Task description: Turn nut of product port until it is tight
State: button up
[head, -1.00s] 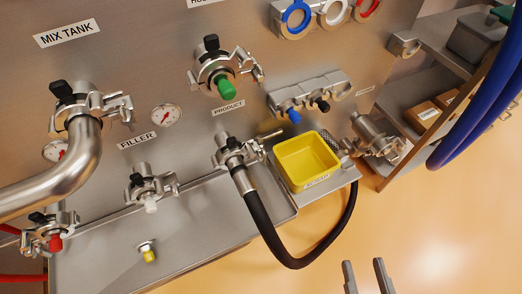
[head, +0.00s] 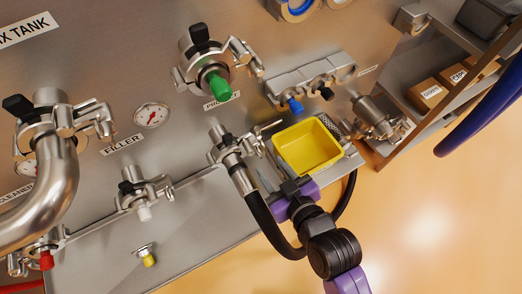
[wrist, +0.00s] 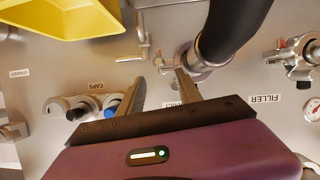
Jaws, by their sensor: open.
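The product port (head: 225,143) is a steel clamped fitting on the panel with a black hose (head: 262,220) running from it. Its clamp nut (head: 250,143) sits on the right side of the clamp. In the wrist view the port (wrist: 203,58) is upside down, and its nut (wrist: 163,66) shows near the fingertips. My gripper (head: 268,172) is open and empty, below and right of the nut in the head view. In the wrist view my gripper (wrist: 160,74) has its two fingers apart, pointing at the nut. I cannot tell whether they touch it.
A yellow bin (head: 308,146) stands close to the right of my gripper; it also fills the top left of the wrist view (wrist: 60,15). The hose passes behind my gripper. A green-capped port (head: 215,85) is above, and the filler port (head: 140,190) is to the left.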

aim_at(261, 154)
jog(key=x, duration=0.6)
jog(key=shift+w+a, duration=0.1)
jog(key=shift+w, duration=0.2)
grip_shut()
